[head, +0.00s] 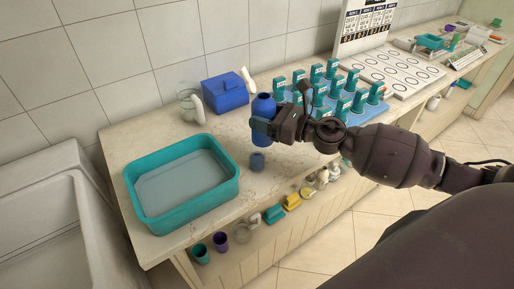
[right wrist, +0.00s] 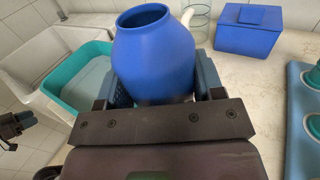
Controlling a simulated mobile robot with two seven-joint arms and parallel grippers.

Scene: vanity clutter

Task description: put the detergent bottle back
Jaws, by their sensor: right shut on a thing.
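The detergent bottle (head: 263,106), blue with a round open neck, is held upright in my right gripper (head: 262,128) over the counter. In the right wrist view the bottle (right wrist: 155,55) sits between the two fingers, which press on its sides. Its base is hidden, so I cannot tell if it touches the counter. A dark part at the left edge of the right wrist view looks like my left gripper (right wrist: 14,126); its jaws are unclear. The head view does not show it.
Behind are a blue box (head: 225,92) and a clear glass (head: 188,104). Several teal-topped items crowd a blue tray (head: 362,117) at right. Counter between basin and bottle is clear.

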